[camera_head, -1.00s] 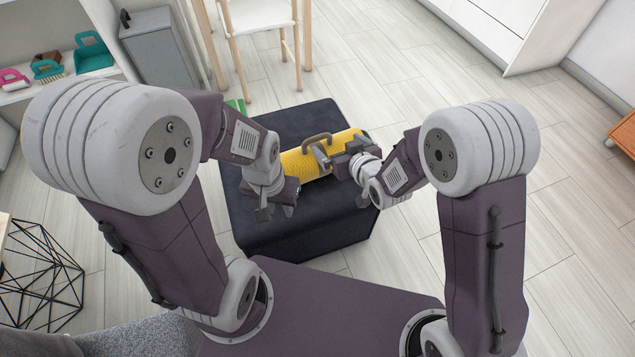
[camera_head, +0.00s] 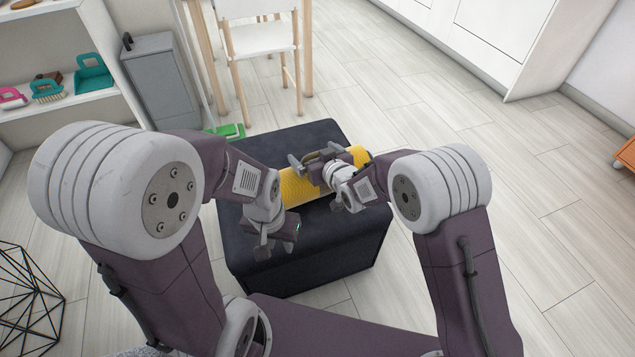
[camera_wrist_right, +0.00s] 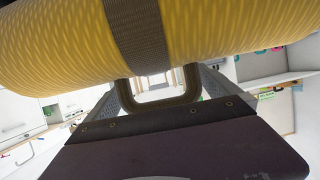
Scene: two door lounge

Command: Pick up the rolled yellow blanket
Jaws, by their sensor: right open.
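The rolled yellow blanket (camera_head: 298,187) lies on a dark ottoman (camera_head: 310,240), partly hidden by my right gripper (camera_head: 312,160). In the right wrist view the blanket (camera_wrist_right: 230,35) fills the top, with a grey-brown strap (camera_wrist_right: 136,35) around it and a looped handle (camera_wrist_right: 165,103). My right gripper is open at the handle, which shows between its two fingers. I cannot tell whether they touch it. My left gripper (camera_head: 274,247) hangs over the near left part of the ottoman, apart from the blanket and empty; its jaw opening is unclear.
A white chair (camera_head: 258,42) and a grey cabinet (camera_head: 160,80) stand behind the ottoman. A green thing (camera_head: 228,131) lies on the floor by its far left corner. A black wire frame (camera_head: 25,300) is at lower left.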

